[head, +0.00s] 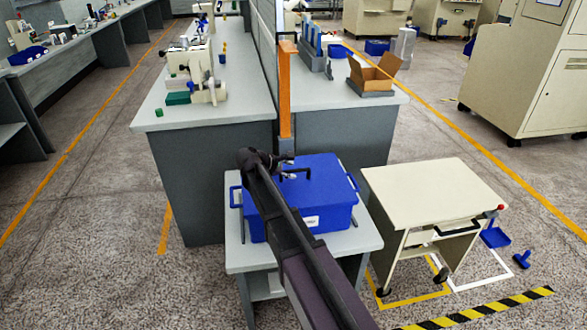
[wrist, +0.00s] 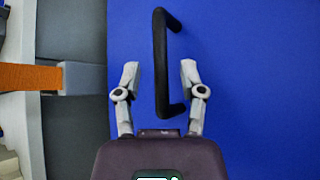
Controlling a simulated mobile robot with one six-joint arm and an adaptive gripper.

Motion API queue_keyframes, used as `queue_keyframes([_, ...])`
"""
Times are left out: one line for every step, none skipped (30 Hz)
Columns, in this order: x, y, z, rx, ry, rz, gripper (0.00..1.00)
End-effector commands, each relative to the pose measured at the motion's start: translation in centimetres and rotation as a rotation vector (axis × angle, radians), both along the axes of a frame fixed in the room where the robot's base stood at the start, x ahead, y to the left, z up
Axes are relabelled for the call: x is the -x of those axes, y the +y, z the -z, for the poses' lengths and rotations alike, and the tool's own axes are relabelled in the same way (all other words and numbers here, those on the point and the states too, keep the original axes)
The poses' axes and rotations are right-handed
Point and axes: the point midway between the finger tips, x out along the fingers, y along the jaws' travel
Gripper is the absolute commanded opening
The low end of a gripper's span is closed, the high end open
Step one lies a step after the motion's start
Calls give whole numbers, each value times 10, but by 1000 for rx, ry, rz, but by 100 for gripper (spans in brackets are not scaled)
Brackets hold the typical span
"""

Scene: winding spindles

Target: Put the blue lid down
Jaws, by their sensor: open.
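The blue lid (head: 318,169) sits on a blue box (head: 311,221) on a small grey table in the head view. The lid fills the right of the wrist view (wrist: 250,70) and has a black bar handle (wrist: 161,60). My gripper (wrist: 159,72) is open, with one finger on each side of the handle's near end. Whether the fingers touch the handle cannot be told. In the head view my arm hides part of the lid and box, and my gripper (head: 292,175) is small above the lid.
The small grey table (head: 362,238) has narrow free margins around the box. A cream cart (head: 435,189) with a bare top stands to its right. An orange post (head: 285,95) and grey benches (head: 205,112) stand behind. A blue dustpan (head: 495,238) lies on the floor at right.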

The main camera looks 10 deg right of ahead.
Motion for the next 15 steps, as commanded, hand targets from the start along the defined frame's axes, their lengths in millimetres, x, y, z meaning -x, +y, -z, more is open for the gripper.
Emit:
queue_keyframes([3,6,-8,0,-1,-2,52])
queue_keyframes([4,10,-11,1,0,-3,52])
queue_keyframes([6,14,-14,1,0,-3,52])
queue_keyframes([8,17,-17,0,1,-2,52])
queue_keyframes([10,20,-20,1,1,-2,52])
queue_keyframes([12,25,-23,0,1,-2,52])
queue_keyframes([13,29,-26,1,0,-3,52])
queue_keyframes([15,32,-28,1,0,-3,52])
queue_keyframes([17,36,-31,1,0,-3,52])
queue_keyframes([18,39,-34,0,-1,-2,52])
queue_keyframes([20,42,-36,0,0,-2,52])
queue_keyframes([22,47,-39,0,1,-2,52])
queue_keyframes([23,50,-41,1,0,-3,52])
queue_keyframes([24,53,-43,1,0,-3,52])
queue_keyframes([26,56,-45,1,0,-3,52])
